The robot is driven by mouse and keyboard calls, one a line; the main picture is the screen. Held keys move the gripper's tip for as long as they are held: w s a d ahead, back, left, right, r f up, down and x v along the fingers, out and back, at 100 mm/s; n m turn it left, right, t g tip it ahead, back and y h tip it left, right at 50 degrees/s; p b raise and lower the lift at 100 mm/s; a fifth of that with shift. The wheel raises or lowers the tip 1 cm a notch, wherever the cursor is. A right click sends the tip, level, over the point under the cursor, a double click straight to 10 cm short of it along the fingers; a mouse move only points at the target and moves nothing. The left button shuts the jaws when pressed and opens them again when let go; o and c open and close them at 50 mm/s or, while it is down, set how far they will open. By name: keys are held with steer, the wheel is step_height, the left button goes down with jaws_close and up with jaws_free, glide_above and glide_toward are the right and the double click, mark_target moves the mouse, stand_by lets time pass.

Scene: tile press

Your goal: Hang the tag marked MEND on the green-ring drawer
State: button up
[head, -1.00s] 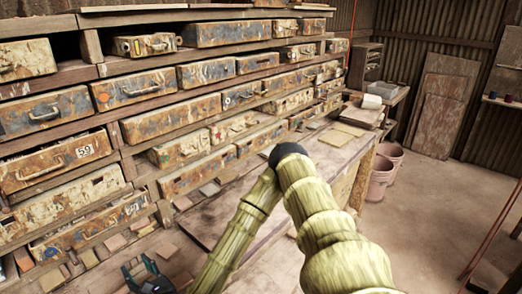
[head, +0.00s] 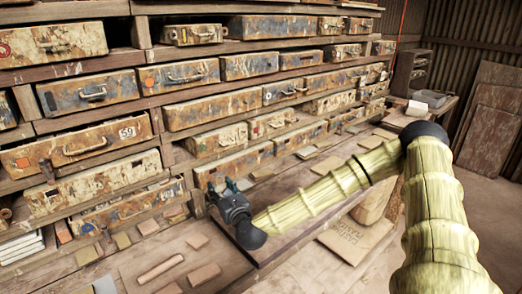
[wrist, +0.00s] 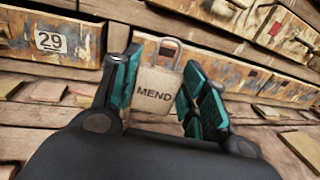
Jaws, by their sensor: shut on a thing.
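The tag marked MEND (wrist: 154,92) is a tan, padlock-shaped plate with a grey loop at its top. In the wrist view it stands nearly upright between the teal fingers of my gripper (wrist: 158,95), which are shut on it. In the head view my gripper (head: 228,190) is in front of the lower drawers, low over the bench; the tag cannot be made out there. Behind the tag in the wrist view is a worn brown and blue drawer (wrist: 232,76).
Rows of worn drawers fill the wall, including one labelled 59 (head: 127,132) and one labelled 29 (wrist: 50,41). Small loose tiles (head: 204,275) lie on the bench (head: 290,232). A grey box (head: 430,97) stands at the far end. Open floor lies to the right.

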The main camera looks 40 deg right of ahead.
steer(key=h+b, duration=0.1)
steer(key=b, duration=0.3)
glide_toward(242, 138)
steer(key=s+d, duration=0.1)
steer(key=s, duration=0.1)
steer(key=shift+d+r+m, duration=0.3)
steer(key=shift+d+r, duration=0.35)
steer(key=shift+r, duration=0.2)
steer(key=shift+w, duration=0.15)
steer(key=shift+w+a+f+b, duration=0.1)
steer(key=shift+w+b, duration=0.25)
steer(key=shift+w, duration=0.85)
steer(key=shift+w+a+f+b, duration=0.15)
steer(key=shift+w+b, duration=0.15)
steer(key=shift+w, duration=0.95)
steer(key=shift+w+a+f+b, duration=0.1)
steer(key=shift+w+b, duration=0.25)
steer(key=shift+w, duration=0.85)
steer(key=shift+w+f+b, duration=0.3)
steer(key=shift+b, duration=0.4)
steer(key=shift+w, duration=0.1)
steer(key=shift+o, duration=0.2)
steer(key=shift+a+f+b, duration=0.1)
steer(key=shift+b, duration=0.9)
